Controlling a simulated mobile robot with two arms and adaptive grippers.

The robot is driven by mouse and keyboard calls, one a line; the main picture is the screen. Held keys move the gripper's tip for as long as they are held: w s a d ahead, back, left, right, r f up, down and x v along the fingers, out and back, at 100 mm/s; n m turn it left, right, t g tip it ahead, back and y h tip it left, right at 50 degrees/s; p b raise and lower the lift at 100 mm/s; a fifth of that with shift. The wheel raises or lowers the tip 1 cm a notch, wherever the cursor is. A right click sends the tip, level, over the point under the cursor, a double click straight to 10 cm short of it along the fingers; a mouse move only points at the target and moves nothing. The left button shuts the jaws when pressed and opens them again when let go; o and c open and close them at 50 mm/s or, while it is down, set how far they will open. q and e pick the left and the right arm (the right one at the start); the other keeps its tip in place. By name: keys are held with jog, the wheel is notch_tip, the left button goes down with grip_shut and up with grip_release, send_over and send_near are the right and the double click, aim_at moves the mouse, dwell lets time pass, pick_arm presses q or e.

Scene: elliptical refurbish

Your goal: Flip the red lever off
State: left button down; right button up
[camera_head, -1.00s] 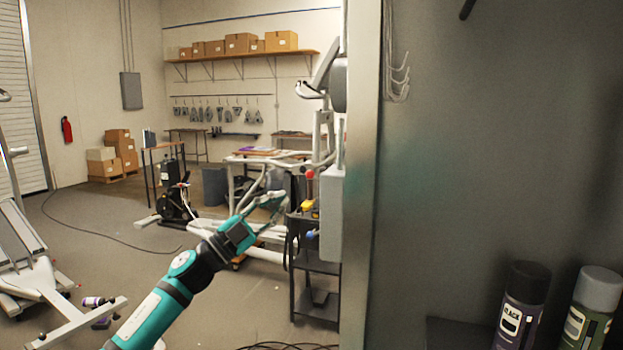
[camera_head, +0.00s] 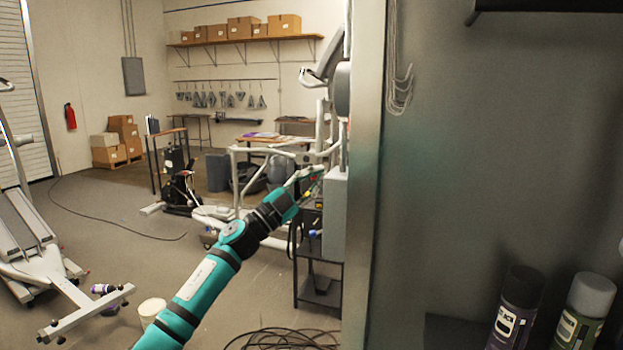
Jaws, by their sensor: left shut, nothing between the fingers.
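A grey box (camera_head: 335,215) is fixed to the near side of the metal-edged wall, left of the wall's edge. The red lever is on the left side of this box. It is largely covered by my left gripper (camera_head: 312,176), and only a small trace of red shows by the fingertips. My left gripper is shut with nothing held, its tips at the upper left of the box. I cannot tell whether they touch the lever, or how the lever is tilted. My right gripper is out of view.
A dark cart (camera_head: 318,285) stands under the box, with cables (camera_head: 285,340) on the floor in front. A large grey panel (camera_head: 490,150) fills the right side, with spray cans (camera_head: 517,305) at its foot. Exercise machines (camera_head: 35,235) stand at the left.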

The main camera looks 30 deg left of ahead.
pick_arm(q)
jog(key=shift+a+f+n+t+y+b, duration=0.1)
jog(key=shift+n+t+y+b, duration=0.25)
jog(key=shift+n, duration=0.15)
jog(key=shift+f+n+t+b, duration=0.1)
jog(key=shift+n+t+b, duration=0.2)
jog(key=shift+n, duration=0.1)
